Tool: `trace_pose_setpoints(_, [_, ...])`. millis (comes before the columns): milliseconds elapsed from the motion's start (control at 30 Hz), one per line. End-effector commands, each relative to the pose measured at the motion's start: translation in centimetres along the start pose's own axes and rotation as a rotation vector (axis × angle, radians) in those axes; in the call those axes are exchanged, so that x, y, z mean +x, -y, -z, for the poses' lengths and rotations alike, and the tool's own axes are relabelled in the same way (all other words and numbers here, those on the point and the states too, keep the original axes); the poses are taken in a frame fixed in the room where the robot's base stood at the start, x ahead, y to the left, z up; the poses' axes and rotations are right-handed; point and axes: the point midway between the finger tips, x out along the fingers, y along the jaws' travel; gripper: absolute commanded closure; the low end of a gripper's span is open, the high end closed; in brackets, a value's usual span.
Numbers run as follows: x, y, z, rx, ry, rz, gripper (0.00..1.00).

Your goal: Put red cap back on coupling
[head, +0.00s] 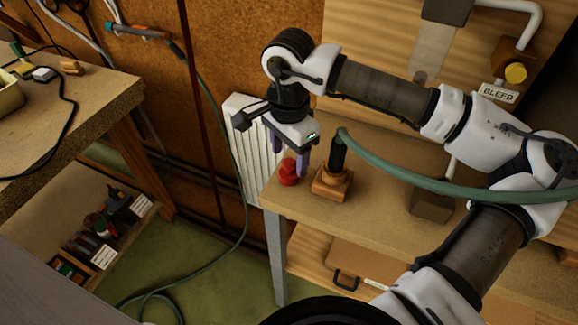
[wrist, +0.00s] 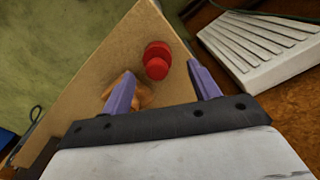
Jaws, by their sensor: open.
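The red cap (head: 288,172) stands on the bench near its left corner. It also shows in the wrist view (wrist: 157,60), ahead of the gap between the fingers. My gripper (head: 289,168) is open, with its purple fingers pointing down at the cap; in the wrist view (wrist: 163,85) nothing is between the fingertips. I cannot tell whether a finger touches the cap. The coupling (head: 333,182) is an orange-brown block just right of the cap, with a black hose end standing upright in it. In the wrist view the block (wrist: 130,92) is partly hidden behind the left finger.
A green hose (head: 420,184) arches from the black end to the right, in front of my arm. A white radiator (head: 240,135) stands behind the bench corner.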

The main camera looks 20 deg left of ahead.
Motion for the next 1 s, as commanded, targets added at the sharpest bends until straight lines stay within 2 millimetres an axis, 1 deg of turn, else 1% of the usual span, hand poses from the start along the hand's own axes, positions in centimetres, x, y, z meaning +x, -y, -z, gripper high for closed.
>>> trace_pose_setpoints(133, [1.9,-0.5,-0.5,-0.003,0.005,-0.002,0.39])
trace_pose_setpoints(200, [3.0,-0.4,-0.4,-0.001,0.005,-0.001,0.39])
trace_pose_setpoints(300, [3.9,-0.4,-0.4,-0.001,0.002,-0.001,0.39])
trace_pose_setpoints(533, [4.2,-0.4,-0.3,-0.001,0.001,0.0,0.39])
trace_pose_setpoints(567, [4.2,-0.4,-0.3,-0.001,0.001,0.0,0.4])
trace_pose_setpoints(900, [4.2,-0.4,-0.3,0.0,0.001,0.0,0.84])
trace_pose_setpoints(1000, [4.2,-0.3,-0.3,-0.001,0.001,0.0,0.85])
